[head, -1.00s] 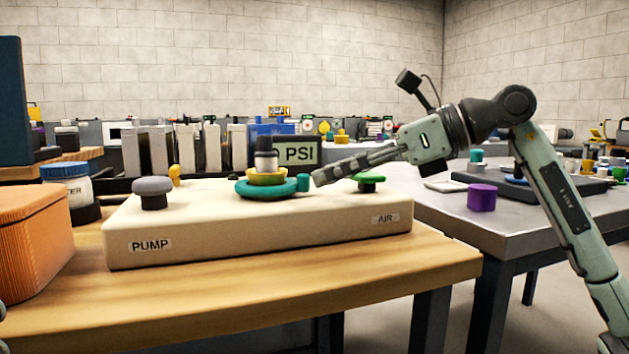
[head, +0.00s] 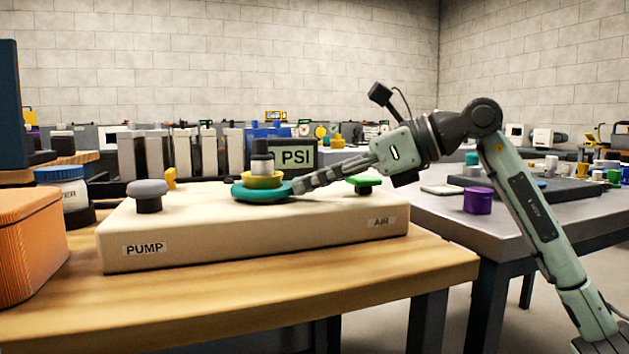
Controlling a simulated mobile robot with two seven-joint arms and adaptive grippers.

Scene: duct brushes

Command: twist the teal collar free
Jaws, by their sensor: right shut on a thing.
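The teal collar (head: 258,194) is a flat ring low around a post on the cream pump box (head: 200,238). A yellow ring (head: 262,179) sits above it, and a grey and black cap (head: 262,156) tops the post. My right gripper (head: 299,186) reaches in from the right, with its fingertips at the collar's right edge. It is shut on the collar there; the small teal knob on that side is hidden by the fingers. My left gripper is not in view.
An orange container (head: 30,245) is at the left. A PSI display (head: 297,155) stands behind. The wooden table's front (head: 280,295) is clear.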

